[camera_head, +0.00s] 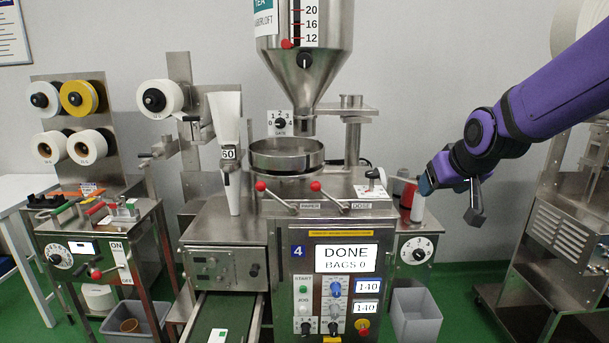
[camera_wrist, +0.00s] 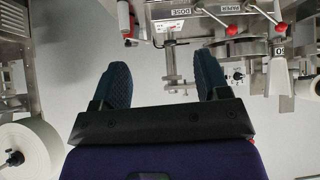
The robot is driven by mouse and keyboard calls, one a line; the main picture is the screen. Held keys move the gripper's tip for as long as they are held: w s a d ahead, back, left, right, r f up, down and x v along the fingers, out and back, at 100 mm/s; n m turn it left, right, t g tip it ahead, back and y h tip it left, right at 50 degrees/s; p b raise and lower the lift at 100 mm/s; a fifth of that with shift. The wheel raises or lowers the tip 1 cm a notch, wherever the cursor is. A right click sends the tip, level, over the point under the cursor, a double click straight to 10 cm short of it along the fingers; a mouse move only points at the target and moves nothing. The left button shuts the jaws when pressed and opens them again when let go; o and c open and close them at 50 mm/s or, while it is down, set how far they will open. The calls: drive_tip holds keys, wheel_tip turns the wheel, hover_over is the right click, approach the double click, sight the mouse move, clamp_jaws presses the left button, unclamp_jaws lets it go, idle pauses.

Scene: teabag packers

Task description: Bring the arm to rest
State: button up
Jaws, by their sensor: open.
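My purple arm reaches in from the upper right in the head view. My gripper (camera_head: 428,186) is in front of the right end of the teabag packing machine (camera_head: 330,220). The machine's display (camera_head: 346,258) reads "DONE" and "BAGS 0".
Red-knobbed levers (camera_head: 315,187) stand on the machine's top. A steel hopper (camera_head: 305,50) hangs above a round pan (camera_head: 286,155). A grey bin (camera_head: 415,315) stands at lower right. A steel cabinet (camera_head: 565,230) is at far right. Open floor lies between bin and cabinet.

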drive_tip(key=s+d+r+g, duration=0.1)
drive_tip(key=s+r, duration=0.1)
drive_tip(key=s, duration=1.1)
drive_tip(key=s+d+r+m+g, duration=0.1)
drive_tip(key=s+g, duration=0.1)
drive_tip(key=s, duration=1.2)
drive_tip(key=shift+s+d+r, duration=0.15)
drive_tip(key=shift+r, duration=0.2)
